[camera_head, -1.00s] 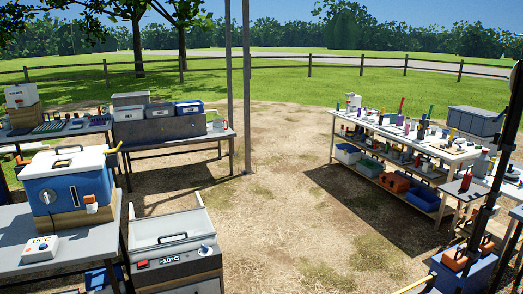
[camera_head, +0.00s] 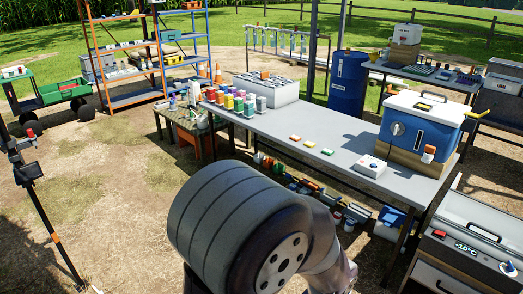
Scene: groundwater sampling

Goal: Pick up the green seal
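A small flat green piece (camera_head: 327,152), likely the green seal, lies on the long grey table (camera_head: 345,133). A yellow piece (camera_head: 309,144) and an orange piece (camera_head: 295,138) lie in a row to its left. A white device with a blue knob (camera_head: 370,166) stands to its right. A large grey link of my arm fills the lower middle of the view, in front of the table. Neither gripper is in view.
Several coloured bottles (camera_head: 237,101) and a grey rack box (camera_head: 266,91) stand at the table's left end. A blue and white cooler (camera_head: 420,130) stands at its right end. Items crowd the shelf below.

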